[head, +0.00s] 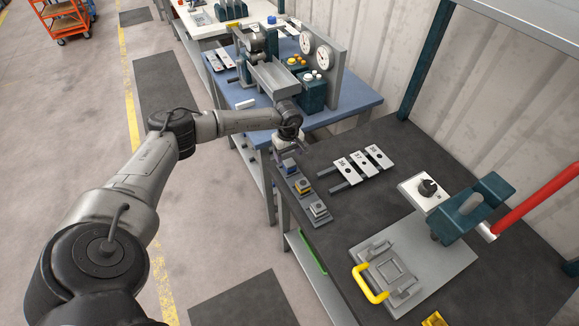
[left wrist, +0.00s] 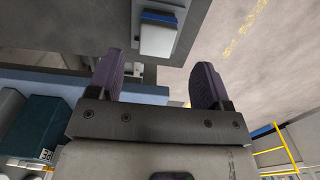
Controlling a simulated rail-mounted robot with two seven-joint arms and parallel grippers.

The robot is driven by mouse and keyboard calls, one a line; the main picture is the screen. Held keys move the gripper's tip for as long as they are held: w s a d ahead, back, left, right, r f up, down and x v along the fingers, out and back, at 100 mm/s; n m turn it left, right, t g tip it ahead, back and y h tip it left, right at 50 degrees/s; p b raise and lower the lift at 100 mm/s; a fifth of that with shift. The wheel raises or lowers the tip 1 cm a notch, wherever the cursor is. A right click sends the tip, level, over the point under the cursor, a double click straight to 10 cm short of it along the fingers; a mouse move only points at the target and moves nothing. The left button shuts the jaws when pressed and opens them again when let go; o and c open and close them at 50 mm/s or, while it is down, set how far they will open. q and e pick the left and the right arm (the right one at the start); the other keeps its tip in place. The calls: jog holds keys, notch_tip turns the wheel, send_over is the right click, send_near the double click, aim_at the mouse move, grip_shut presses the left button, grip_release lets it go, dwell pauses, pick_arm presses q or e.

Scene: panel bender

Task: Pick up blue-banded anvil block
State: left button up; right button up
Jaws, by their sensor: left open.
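The blue-banded anvil block (head: 290,165) stands at the far end of a narrow grey rack (head: 322,221) on the dark bench's left edge. It is partly hidden by my left gripper (head: 291,149), which is just above and beyond it. In the left wrist view the block (left wrist: 158,38) shows a pale face with a blue band, ahead of my left gripper (left wrist: 156,72). The two fingers are apart with nothing between them. A gap between fingers and block shows there. My right gripper is not in view.
A yellow-banded block (head: 303,186) and a pale-topped block (head: 318,208) share the rack. Numbered plates (head: 363,160) lie to its right. A fixture with a yellow handle (head: 369,284) and a green press (head: 473,207) stand nearer. A blue-topped bench (head: 235,121) adjoins beyond.

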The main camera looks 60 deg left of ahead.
aim_at(289, 162)
pick_arm(q)
jog(key=f, duration=0.4)
jog(key=shift+w+d+f, duration=0.2)
jog(key=shift+f, duration=0.7)
jog(key=c, duration=1.2)
